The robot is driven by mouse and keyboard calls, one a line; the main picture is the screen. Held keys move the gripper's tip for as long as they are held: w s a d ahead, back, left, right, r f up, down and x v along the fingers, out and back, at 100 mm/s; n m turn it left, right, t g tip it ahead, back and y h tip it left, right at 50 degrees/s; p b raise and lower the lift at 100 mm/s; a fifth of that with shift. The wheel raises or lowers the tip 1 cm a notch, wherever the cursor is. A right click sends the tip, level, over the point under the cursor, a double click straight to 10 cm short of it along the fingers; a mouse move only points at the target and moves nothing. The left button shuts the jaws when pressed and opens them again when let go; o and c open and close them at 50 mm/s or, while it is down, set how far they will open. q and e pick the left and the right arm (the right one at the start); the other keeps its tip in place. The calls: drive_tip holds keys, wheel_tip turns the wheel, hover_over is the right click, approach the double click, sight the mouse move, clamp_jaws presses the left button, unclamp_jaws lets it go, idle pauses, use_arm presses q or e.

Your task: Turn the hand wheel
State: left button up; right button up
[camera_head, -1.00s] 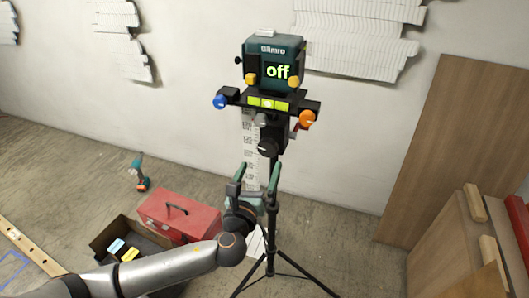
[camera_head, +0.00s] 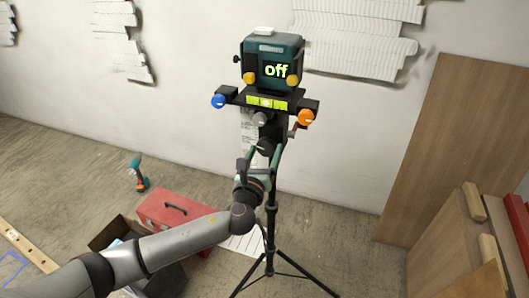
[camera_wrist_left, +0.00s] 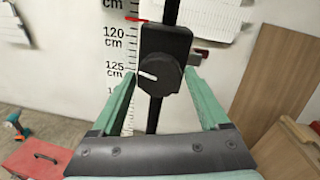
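The hand wheel appears to be the black round knob (camera_head: 266,146) with a white pointer mark, low on the tripod's black mount. In the left wrist view the knob (camera_wrist_left: 160,75) faces me, its white mark pointing left. My left gripper (camera_head: 262,158) is open in front of it, green fingers apart. In the wrist view one finger is on each side of the knob; I cannot tell whether they touch it. The fingers hide part of the knob in the head view. My right gripper is not in view.
Above are a blue knob (camera_head: 218,101), an orange knob (camera_head: 305,117), a grey knob (camera_head: 260,118) and a box whose screen (camera_head: 276,70) reads "off". A black tripod (camera_head: 270,240) supports them. A red toolbox (camera_head: 165,208) and a drill (camera_head: 138,174) are on the floor.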

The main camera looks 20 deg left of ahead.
use_arm(q)
drive_tip(key=c, duration=1)
drive_tip(key=shift+n, duration=0.3)
drive_tip(key=n, duration=0.4)
drive_tip(key=shift+n, duration=0.3)
drive_tip(key=n, duration=0.6)
drive_tip(key=shift+a+g+h, duration=0.1)
drive_tip(key=shift+g+h, duration=0.2)
drive_tip(key=shift+g, duration=0.1)
drive_tip(key=n, duration=0.3)
drive_tip(key=shift+h+p, duration=0.3)
drive_tip(key=shift+p, duration=0.05)
drive_tip(key=n, duration=0.3)
drive_tip(key=shift+a+n+p, duration=0.1)
drive_tip(key=shift+n+p, duration=0.2)
drive_tip(key=shift+n, duration=0.1)
drive_tip(key=n+h+p, duration=0.1)
drive_tip(key=n, duration=0.3)
drive_tip(key=shift+n+p, duration=0.4)
drive_tip(key=shift+n, duration=0.9)
